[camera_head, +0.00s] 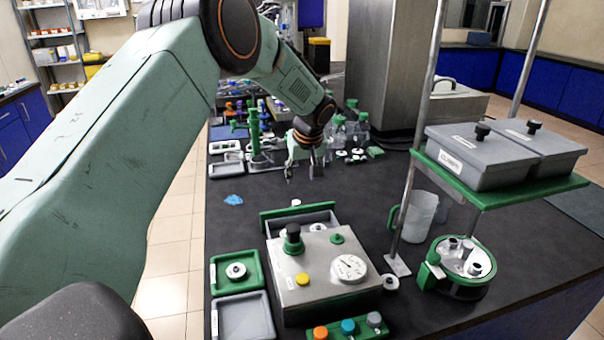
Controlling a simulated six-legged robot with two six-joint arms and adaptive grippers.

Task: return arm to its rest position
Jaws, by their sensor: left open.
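My left arm comes in from the left and reaches across the upper middle of the head view. My left gripper (302,172) hangs over the dark bench (345,195), fingers pointing down and apart, with nothing seen between them. It is in front of the group of bottles and beyond the steel box with a gauge. Whether the fingertips touch the bench is too small to tell. My right gripper is not in view.
A steel box with a dial (318,262) stands in front, with a green tray (236,271) and a grey tray (243,318) to its left. Lidded grey bins (480,160) sit on a green shelf at right. Bottles (360,130) and a green stand (255,130) are behind the gripper.

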